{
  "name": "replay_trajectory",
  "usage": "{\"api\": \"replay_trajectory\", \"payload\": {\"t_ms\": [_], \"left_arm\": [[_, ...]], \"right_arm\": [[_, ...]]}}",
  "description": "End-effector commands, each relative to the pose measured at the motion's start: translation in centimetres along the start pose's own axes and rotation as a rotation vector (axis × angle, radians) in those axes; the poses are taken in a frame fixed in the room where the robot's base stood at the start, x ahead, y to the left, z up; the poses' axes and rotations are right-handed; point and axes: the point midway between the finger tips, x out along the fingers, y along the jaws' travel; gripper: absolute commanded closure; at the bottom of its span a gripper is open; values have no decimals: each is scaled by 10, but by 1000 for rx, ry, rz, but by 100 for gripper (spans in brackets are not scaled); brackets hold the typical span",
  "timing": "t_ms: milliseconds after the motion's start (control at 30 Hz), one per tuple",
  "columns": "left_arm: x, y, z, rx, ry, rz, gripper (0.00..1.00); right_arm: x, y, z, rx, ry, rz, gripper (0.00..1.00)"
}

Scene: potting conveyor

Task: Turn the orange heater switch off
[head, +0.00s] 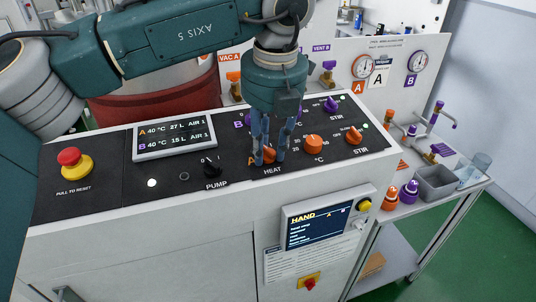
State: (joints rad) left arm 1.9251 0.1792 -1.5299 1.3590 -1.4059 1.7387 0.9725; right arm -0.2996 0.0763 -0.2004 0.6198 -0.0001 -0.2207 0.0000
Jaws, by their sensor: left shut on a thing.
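The orange heater switch (269,154) sits on the black control panel above the word HEAT, next to an orange letter A. My left gripper (268,159) reaches down from above, with its blue fingers on either side of the switch and shut on it. The fingers hide part of the switch, and I cannot read its position. My right gripper is not in view.
An orange temperature knob (313,144) and an orange stir knob (354,135) stand to the right. The black pump switch (211,165) and the red stop button (70,157) are to the left. Purple knobs, including a stir knob (331,104), sit behind.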

Motion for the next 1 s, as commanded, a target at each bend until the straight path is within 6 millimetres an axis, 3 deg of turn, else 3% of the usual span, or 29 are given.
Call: {"api": "replay_trajectory", "payload": {"t_ms": [667, 700, 767, 1000], "left_arm": [[-5, 1, 4, -65, -13, -4, 99], [-5, 1, 4, -65, -13, -4, 67], [-4, 1, 3, -64, -12, -4, 55], [-2, 0, 2, -62, -6, -2, 54]], "right_arm": [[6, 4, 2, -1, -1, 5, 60], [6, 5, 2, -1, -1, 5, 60], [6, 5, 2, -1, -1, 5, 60], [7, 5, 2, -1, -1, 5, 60]]}}
